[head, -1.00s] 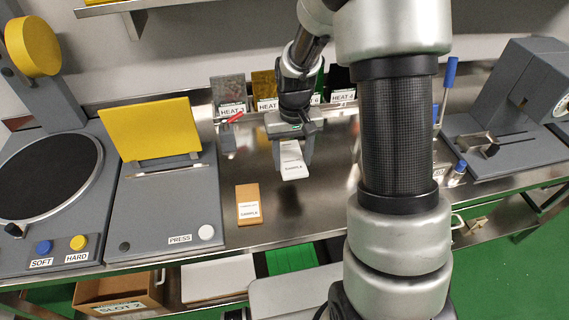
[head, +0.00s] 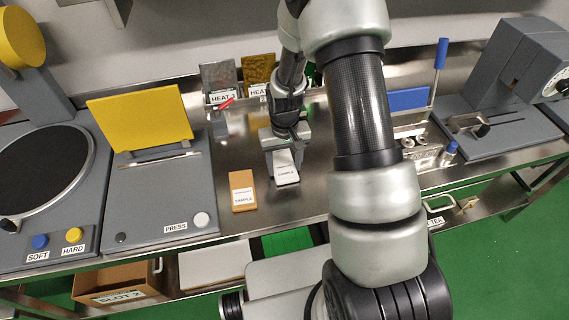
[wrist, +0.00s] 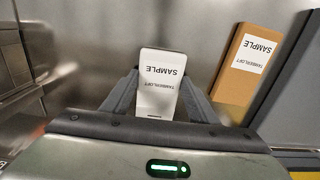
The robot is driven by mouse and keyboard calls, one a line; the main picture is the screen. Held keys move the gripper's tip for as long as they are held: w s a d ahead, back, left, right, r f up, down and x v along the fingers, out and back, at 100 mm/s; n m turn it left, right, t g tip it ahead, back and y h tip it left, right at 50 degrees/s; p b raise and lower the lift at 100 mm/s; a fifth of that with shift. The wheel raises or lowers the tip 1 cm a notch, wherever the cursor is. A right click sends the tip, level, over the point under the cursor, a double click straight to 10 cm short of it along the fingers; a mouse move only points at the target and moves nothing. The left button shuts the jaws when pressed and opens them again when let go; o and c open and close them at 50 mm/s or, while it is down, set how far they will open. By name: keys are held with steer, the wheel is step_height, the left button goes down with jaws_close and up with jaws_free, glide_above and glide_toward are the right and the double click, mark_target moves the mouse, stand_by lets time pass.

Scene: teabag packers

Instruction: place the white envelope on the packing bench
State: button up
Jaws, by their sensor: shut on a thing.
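The white envelope (head: 286,168) has a printed SAMPLE label. My gripper (head: 284,152) is shut on it, with the fingers on either side of it. The envelope also shows between the fingers in the wrist view (wrist: 158,85). It is low over the steel packing bench (head: 300,200); whether it touches the surface I cannot tell. A brown envelope (head: 242,190) with a white SAMPLE label lies on the bench to the left of my gripper, and also shows at the right in the wrist view (wrist: 246,68).
A grey press (head: 160,200) with a raised yellow plate (head: 140,116) stands left of the brown envelope. Labelled heat slots (head: 222,98) line the back. A grey machine (head: 500,110) stands at the right. Bare steel lies around the envelope.

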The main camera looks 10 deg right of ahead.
steer(key=shift+f, duration=0.25)
steer(key=o, duration=1.1)
steer(key=shift+r, duration=0.1)
